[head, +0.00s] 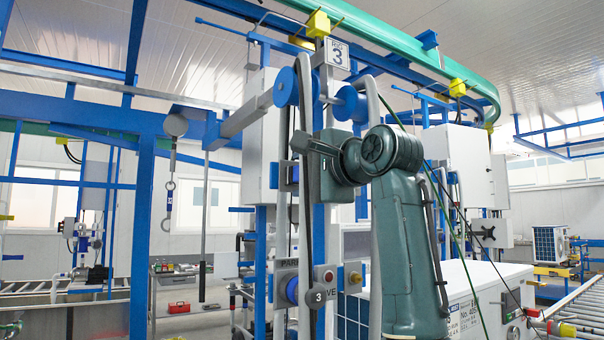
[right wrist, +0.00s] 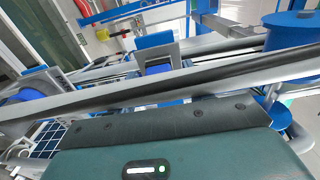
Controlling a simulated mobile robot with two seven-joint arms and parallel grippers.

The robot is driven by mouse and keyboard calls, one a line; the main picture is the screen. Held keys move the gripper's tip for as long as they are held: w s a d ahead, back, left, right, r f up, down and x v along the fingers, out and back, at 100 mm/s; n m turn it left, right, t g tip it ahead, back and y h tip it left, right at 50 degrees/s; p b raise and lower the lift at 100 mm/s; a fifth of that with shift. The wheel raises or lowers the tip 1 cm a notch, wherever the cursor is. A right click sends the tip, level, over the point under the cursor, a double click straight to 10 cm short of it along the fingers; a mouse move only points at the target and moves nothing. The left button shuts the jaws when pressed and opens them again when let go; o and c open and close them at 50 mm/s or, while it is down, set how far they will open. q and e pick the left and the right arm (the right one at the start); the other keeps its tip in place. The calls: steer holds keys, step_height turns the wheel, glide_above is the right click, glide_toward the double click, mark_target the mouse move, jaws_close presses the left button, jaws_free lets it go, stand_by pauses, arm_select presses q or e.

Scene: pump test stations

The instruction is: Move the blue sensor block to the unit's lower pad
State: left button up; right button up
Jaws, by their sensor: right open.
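My right gripper (head: 302,144) is open at the upper part of the unit, beside the dark hose, with its green arm (head: 402,250) rising in front of the unit. A small blue block (head: 293,173), which may be the sensor block, shows just below the gripper, at the edge of the white cabinet. I cannot tell whether they touch. In the right wrist view, blue parts in grey brackets (right wrist: 157,62) show beyond the hoses; I cannot tell which is the block. I cannot make out the lower pad for certain. My left gripper is not in view.
Hoses (head: 305,200) hang close around my right gripper. Blue posts, a white cabinet (head: 261,125) and a sign with a 3 (head: 336,54) surround it. Lower down are a round 3 tag (head: 318,294) and a red button (head: 328,276). A hook (head: 169,205) hangs at left.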

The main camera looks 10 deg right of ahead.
steer(key=shift+c, duration=0.2)
stand_by(0.4)
jaws_close()
stand_by(0.3)
steer(key=shift+s, duration=0.15)
steer(key=shift+b+v, duration=1.65)
steer(key=shift+v, duration=1.25)
